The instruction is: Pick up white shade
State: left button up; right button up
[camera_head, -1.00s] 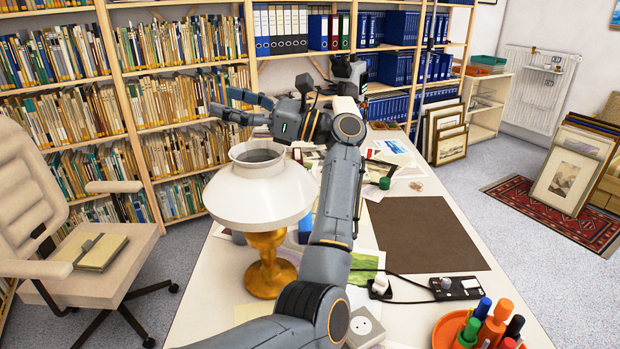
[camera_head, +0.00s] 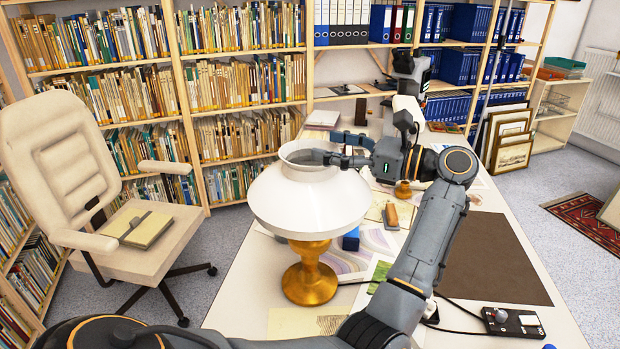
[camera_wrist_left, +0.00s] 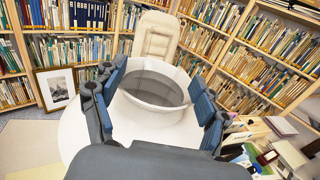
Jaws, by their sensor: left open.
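The white shade (camera_head: 310,207) sits upright on a golden lamp base (camera_head: 309,275) on the desk. It is wide and flared, with a narrower open collar at the top. My left gripper (camera_head: 334,147) is open at the right side of the collar in the head view. The nearer finger overlaps the collar's opening there. In the left wrist view the shade (camera_wrist_left: 150,128) lies below my open left gripper (camera_wrist_left: 158,82), with the collar showing between the two fingers. I cannot tell whether either finger touches it. My right gripper is not in view.
The desk (camera_head: 505,322) holds a brown mat (camera_head: 490,260), a power strip (camera_head: 513,322), papers and a small blue object (camera_head: 351,239) beside the lamp. A beige chair (camera_head: 75,165) with a notebook (camera_head: 138,228) stands left. Full bookshelves line the back. Framed prints (camera_head: 510,140) lean at the right.

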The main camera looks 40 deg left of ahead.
aim_at(322, 142)
pick_arm(q)
jog(key=shift+s+a+r+p, duration=0.1)
jog(key=shift+a+r+p, duration=0.05)
jog(key=shift+a+p, duration=0.2)
jog(key=p+x, duration=0.2)
jog(key=x, duration=0.1)
jog(key=shift+a+p, duration=0.3)
jog(key=shift+a, duration=0.1)
jog(key=shift+s+a, duration=0.15)
jog(key=shift+a, duration=0.3)
jog(key=shift+d, duration=0.1)
jog(key=shift+f, duration=0.25)
jog(key=c, duration=1)
grip_shut()
jog(key=shift+r, duration=0.1)
